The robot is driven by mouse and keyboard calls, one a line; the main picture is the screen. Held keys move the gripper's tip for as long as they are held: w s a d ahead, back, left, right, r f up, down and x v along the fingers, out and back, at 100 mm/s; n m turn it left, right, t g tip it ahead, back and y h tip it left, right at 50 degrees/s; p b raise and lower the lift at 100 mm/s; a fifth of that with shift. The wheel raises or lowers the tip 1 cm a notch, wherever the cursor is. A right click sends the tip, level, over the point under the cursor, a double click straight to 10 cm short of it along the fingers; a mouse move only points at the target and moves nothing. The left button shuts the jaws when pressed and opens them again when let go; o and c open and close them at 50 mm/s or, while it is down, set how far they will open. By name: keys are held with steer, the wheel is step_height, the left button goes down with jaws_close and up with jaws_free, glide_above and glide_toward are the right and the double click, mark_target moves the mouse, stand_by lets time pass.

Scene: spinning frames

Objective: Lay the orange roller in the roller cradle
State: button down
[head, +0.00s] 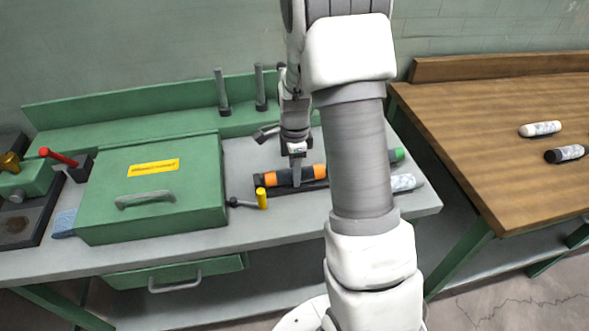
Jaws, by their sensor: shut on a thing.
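The orange roller (272,179), a dark cylinder with orange bands, lies level at the middle of the grey bench. My gripper (296,178) points down over its middle and is shut on it. A low dark base (290,189) shows directly under the roller and looks like the roller cradle. I cannot tell whether the roller rests in it or is held just above it. My arm hides what lies just right of the roller.
A green box (150,195) and a yellow-handled crank (262,198) stand left of the roller. Two grey posts (222,92) rise behind. A green-ended piece (397,155) and a white roller (403,183) show right of my arm. A wooden table (500,120) stands right.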

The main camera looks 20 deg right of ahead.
steer(key=shift+c, duration=0.9)
jaws_free()
step_height(320, 180, up, 17)
steer(key=p, duration=0.1)
steer(key=shift+r, duration=0.2)
